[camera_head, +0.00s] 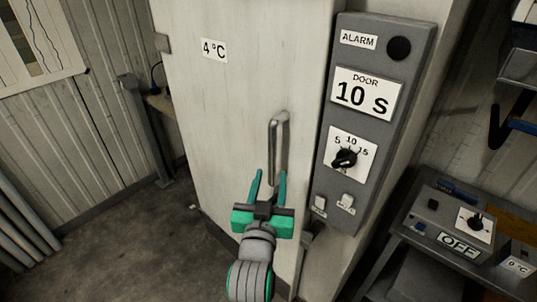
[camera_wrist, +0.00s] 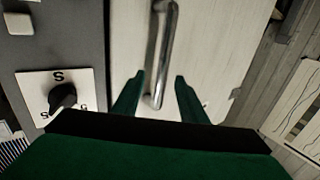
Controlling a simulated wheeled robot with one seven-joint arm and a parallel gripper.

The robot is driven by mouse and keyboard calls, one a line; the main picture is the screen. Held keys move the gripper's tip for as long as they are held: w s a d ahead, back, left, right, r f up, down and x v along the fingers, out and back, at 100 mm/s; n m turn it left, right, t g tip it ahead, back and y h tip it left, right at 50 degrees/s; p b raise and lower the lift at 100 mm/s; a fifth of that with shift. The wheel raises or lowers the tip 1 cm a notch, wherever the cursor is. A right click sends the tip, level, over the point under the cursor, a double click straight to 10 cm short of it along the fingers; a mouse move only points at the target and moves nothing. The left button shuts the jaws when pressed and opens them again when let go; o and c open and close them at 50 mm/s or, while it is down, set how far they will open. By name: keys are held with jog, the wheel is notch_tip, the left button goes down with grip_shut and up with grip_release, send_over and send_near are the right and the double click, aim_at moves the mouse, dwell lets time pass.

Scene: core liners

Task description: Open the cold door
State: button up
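The cold door (camera_head: 225,110) is a tall pale panel with a "4°C" label, and it appears shut. Its metal bar handle (camera_head: 278,145) stands upright near the right edge. My gripper (camera_head: 266,178) is open in front of the door, with its green fingers pointing up at the lower part of the handle. In the wrist view the handle (camera_wrist: 162,50) runs down between the two spread fingertips (camera_wrist: 158,80), with a gap on each side. I cannot tell how deep the handle sits between the fingers.
Right of the door is a grey control panel (camera_head: 378,65) with a "DOOR 10 S" label, a black dial (camera_head: 344,159) and small switches. A bench (camera_head: 400,222) with an "OFF" box (camera_head: 455,228) stands at the lower right. The floor (camera_head: 125,240) at left is clear.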

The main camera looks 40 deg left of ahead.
aim_at(271, 158)
jog(key=x, duration=0.9)
jog(key=shift+s+a, duration=0.15)
jog(key=shift+a, duration=0.25)
jog(key=shift+w+d, duration=0.1)
jog(key=shift+w, duration=0.4)
jog(key=shift+s, duration=0.1)
